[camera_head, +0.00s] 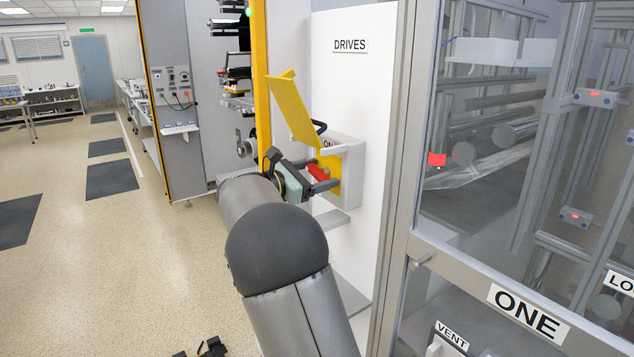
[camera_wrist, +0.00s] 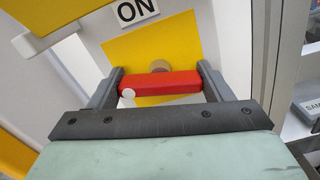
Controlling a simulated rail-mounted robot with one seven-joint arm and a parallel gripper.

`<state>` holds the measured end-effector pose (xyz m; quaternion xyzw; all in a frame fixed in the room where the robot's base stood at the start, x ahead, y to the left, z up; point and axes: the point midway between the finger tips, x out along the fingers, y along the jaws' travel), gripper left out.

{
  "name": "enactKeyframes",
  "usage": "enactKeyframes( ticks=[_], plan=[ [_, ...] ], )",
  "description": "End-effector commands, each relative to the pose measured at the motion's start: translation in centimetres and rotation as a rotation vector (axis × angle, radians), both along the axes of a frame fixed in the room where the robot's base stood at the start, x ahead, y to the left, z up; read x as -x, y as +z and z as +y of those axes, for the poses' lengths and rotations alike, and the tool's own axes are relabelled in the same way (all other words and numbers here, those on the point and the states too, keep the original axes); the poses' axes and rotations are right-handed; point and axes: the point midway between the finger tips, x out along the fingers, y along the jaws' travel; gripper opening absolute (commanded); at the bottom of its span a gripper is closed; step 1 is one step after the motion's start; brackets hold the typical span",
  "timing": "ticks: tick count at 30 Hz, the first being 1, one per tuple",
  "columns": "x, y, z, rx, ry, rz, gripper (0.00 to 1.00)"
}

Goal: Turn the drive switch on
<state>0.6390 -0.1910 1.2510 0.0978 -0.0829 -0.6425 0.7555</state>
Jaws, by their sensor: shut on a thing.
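The drive switch is a red bar handle (camera_wrist: 160,84) with a white dot at its left end, on a yellow plate (camera_wrist: 150,55) under an ON label (camera_wrist: 136,11). In the wrist view the handle lies about level, with the dot left of the ON label. My gripper (camera_wrist: 160,86) has one finger at each end of the handle and is shut on it. In the head view my gripper (camera_head: 318,176) reaches the switch box (camera_head: 352,165), and the red handle (camera_head: 318,172) shows partly between the fingers. A yellow cover (camera_head: 291,110) stands raised above the box.
A yellow post (camera_head: 260,85) stands close on the left. A glazed door with a grey frame (camera_head: 408,150) stands on the right. A small shelf (camera_head: 333,219) is below the box.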

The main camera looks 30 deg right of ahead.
Motion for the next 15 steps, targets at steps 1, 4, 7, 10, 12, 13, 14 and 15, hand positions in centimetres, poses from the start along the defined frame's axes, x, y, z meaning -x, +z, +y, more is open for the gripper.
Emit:
enactKeyframes(
  ticks=[1,4,7,10,12,13,14,15],
  plan=[
    [0.01,-0.54,0.06,-0.006,0.001,-0.044,0.5],
    [0.03,-0.55,0.07,-0.022,0.0,-0.138,0.5],
    [0.03,-0.63,0.08,-0.038,0.0,-0.232,0.5],
    [0.05,-0.62,0.03,-0.052,0.001,-0.326,0.5],
    [0.04,-0.64,0.06,-0.063,0.001,-0.391,0.5],
    [0.04,-0.64,0.07,-0.068,0.001,-0.42,0.5],
    [0.05,-0.65,0.07,-0.073,0.001,-0.448,0.5],
    [0.06,-0.65,0.06,-0.079,0.001,-0.485,0.5]
  ],
)
